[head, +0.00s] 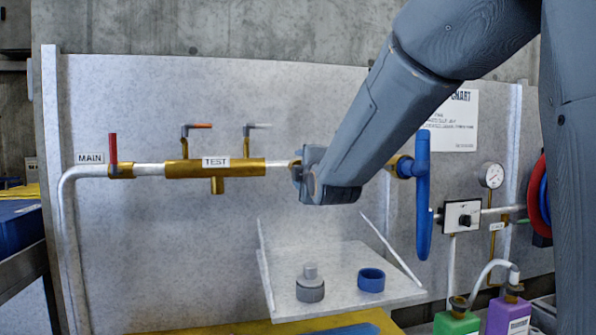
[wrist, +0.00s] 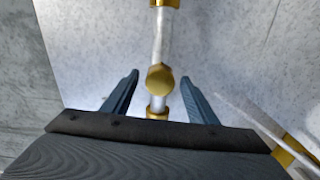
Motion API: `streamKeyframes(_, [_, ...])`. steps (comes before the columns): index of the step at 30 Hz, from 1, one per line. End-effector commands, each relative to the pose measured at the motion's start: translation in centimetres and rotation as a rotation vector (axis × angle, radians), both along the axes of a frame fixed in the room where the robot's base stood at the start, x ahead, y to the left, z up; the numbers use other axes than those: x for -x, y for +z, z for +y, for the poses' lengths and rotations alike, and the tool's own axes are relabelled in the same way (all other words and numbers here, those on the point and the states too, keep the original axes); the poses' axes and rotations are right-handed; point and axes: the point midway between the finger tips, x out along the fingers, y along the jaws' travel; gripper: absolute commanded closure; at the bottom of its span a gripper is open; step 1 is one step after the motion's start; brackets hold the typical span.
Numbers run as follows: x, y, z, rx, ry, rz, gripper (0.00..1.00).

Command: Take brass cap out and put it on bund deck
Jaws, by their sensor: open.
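The brass cap (wrist: 160,77) shows in the wrist view as a round gold piece on the pale pipe, between my two fingers. My gripper (wrist: 160,80) is open, with one finger on each side of the cap and visible gaps to both. In the head view my gripper (head: 298,172) is at the pipe line, right of the TEST fitting, and hides most of the cap's area. What looks like the bund deck (head: 330,262) is the pale shelf below. It carries a grey stepped plug (head: 310,285) and a blue ring (head: 371,280).
The brass TEST manifold (head: 215,168) with small levers is left of my gripper. A long blue handle (head: 423,195) stands close on the right. The shelf has slanted side rails and bare room at its back. Green (head: 457,322) and purple (head: 508,315) containers stand lower right.

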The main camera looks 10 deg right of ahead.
Motion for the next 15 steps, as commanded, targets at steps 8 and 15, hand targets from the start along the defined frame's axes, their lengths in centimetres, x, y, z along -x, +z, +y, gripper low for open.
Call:
streamKeyframes(8, [-0.01,-0.01,0.0,-0.155,0.0,-0.001,0.47])
streamKeyframes(15, [-0.02,-0.03,0.0,-0.439,0.0,-0.001,0.47])
